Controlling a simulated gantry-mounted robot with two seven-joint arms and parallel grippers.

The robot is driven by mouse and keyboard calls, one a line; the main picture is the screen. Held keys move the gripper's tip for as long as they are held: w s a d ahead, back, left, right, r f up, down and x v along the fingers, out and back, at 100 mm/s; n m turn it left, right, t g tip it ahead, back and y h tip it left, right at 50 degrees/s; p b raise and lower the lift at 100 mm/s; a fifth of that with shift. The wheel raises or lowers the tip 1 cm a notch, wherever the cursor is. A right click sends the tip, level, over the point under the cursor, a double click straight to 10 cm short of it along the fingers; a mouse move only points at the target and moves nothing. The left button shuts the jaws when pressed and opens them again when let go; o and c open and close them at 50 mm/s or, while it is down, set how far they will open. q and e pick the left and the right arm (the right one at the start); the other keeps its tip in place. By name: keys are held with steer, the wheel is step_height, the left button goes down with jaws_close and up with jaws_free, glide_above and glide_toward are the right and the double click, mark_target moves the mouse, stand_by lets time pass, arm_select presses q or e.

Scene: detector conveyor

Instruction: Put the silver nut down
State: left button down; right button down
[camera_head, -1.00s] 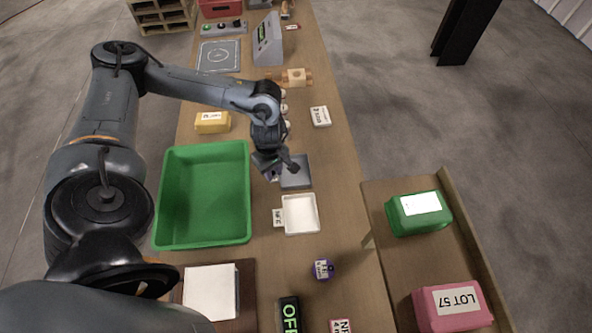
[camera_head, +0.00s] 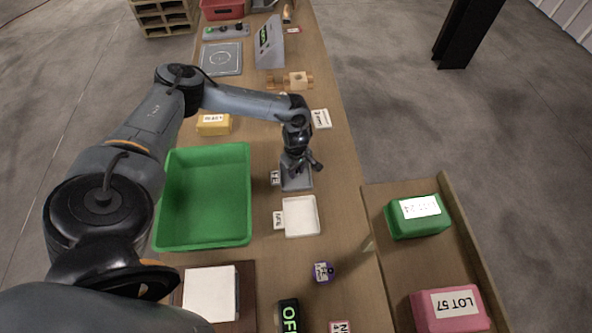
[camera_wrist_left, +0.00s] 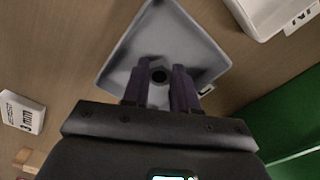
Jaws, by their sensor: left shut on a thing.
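My left gripper (camera_head: 300,168) hangs over the small grey tray (camera_head: 304,186), pointing down. In the left wrist view its dark fingers (camera_wrist_left: 160,90) are shut on a small silver-grey thing with a dark round hole, which appears to be the silver nut (camera_wrist_left: 159,70). The nut's outline blends with the grey tray (camera_wrist_left: 190,30) behind it, and the fingers cover its sides. I cannot tell whether the nut touches the tray floor. In the head view the nut cannot be made out. My right gripper is not in view.
A white tray (camera_head: 287,231) stands just in front of the grey one. A large green bin (camera_head: 246,205) is to the left. A white labelled block (camera_head: 321,119) lies behind, and a purple round piece (camera_head: 322,272) lies nearer me. The table's right edge is close.

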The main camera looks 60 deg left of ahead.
arm_select(q)
steer(key=shift+f, duration=0.45)
steer(key=shift+f, duration=0.2)
steer(key=c, duration=0.9)
jaws_free()
steer(key=shift+r, duration=0.1)
